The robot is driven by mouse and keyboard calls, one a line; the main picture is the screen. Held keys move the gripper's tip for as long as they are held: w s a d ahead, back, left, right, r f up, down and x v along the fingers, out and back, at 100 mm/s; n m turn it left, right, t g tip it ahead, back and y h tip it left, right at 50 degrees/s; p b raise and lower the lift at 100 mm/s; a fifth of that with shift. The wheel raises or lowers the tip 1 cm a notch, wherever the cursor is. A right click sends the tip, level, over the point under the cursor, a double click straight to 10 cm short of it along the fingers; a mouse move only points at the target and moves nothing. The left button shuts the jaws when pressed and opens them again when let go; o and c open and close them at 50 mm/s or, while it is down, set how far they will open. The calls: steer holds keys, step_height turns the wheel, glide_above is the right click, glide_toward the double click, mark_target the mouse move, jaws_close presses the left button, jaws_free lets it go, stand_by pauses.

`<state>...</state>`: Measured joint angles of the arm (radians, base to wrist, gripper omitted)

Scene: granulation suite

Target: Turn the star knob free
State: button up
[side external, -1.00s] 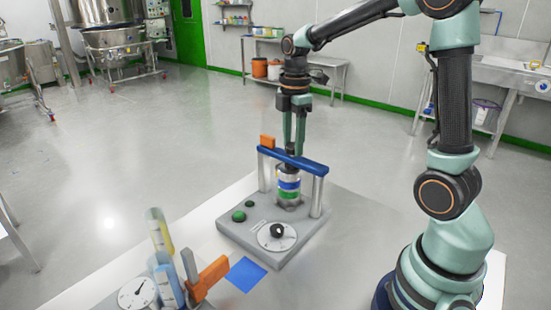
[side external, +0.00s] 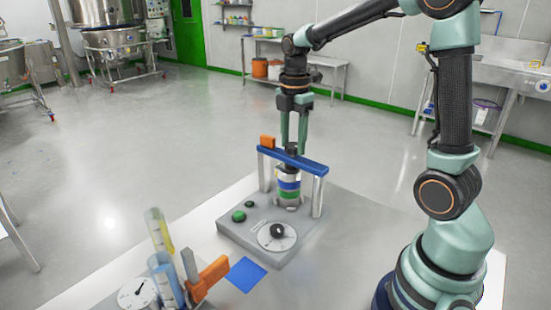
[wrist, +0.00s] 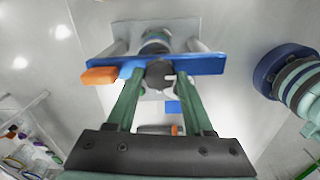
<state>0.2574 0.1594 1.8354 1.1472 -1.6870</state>
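A dark knob (side external: 292,148) sits on top of the blue crossbar (side external: 310,165); it is the likely star knob, but its lobes are too small to make out. In the wrist view the knob (wrist: 158,75) shows as a dark round shape between the fingers. My gripper (side external: 293,147) points straight down over the bar with its green fingers apart, one on each side of the knob. In the wrist view small gaps show between the fingers of my gripper (wrist: 159,72) and the knob. A banded canister (side external: 288,187) stands under the bar.
Two posts carry the bar on a grey base (side external: 248,232) with a dial (side external: 277,236) and green buttons. An orange block (side external: 267,142) sits at the bar's left end. Tubes, an orange lever (side external: 209,277) and a blue patch (side external: 246,274) are in front.

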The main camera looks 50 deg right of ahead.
mark_target(293, 145)
steer(key=shift+o, duration=1.4)
steer(key=shift+r, duration=0.1)
step_height(293, 145, up, 12)
steer(key=s+a+f+m+t, duration=0.5)
steer(key=s+a+f+m, duration=0.2)
steer(key=m, duration=0.9)
steer(key=s+a, duration=0.2)
steer(key=a, duration=0.1)
steer(key=shift+t, duration=0.3)
